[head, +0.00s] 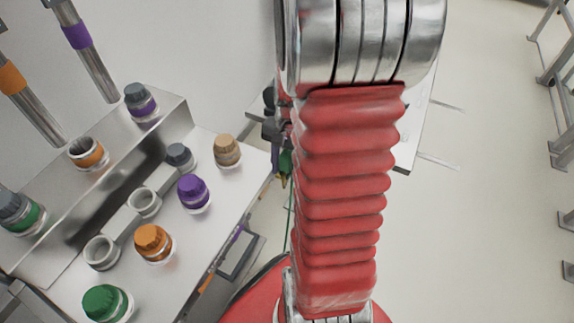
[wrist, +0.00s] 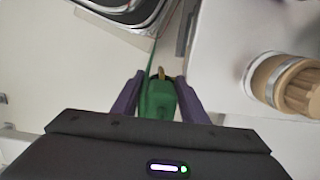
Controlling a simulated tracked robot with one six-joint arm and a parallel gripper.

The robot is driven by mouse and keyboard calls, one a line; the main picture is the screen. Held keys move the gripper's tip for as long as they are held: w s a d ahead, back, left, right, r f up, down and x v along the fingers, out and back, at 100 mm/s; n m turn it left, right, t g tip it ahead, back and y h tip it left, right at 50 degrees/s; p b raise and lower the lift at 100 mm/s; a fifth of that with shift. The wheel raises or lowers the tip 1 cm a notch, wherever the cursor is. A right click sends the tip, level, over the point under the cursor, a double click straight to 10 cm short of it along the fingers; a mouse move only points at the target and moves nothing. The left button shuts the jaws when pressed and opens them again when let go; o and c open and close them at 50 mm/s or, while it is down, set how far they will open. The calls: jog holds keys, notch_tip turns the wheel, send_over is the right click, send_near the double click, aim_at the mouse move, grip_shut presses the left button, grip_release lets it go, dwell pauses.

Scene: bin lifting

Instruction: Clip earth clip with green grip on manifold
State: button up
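The earth clip with green grip (wrist: 158,100) sits between the two purple fingers of my gripper (wrist: 161,76), which are shut on it. Its brass-coloured tip points away from my wrist, and a green cable runs from it. In the head view the clip (head: 286,165) shows small beside my red arm sleeve, with the green cable hanging below; my arm hides part of the gripper. The manifold appears to be the metal and white unit (head: 70,235) at left, with several coloured caps. The clip is to the right of this unit, apart from it.
A beige cap (head: 227,150) stands near the unit's right edge, close to the clip; it also shows at right in the wrist view (wrist: 296,86). Purple (head: 193,191), orange (head: 152,242) and green (head: 106,303) caps stand along the white top.

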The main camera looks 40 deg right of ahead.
jog(key=shift+w, duration=0.1)
jog(key=shift+r, duration=0.2)
jog(key=shift+r, duration=0.25)
jog(key=r, duration=0.4)
jog(key=d+r, duration=0.1)
jog(key=r, duration=0.7)
jog(key=shift+w+d+r, duration=0.15)
jog(key=shift+d+r, duration=0.2)
jog(key=shift+r, duration=0.05)
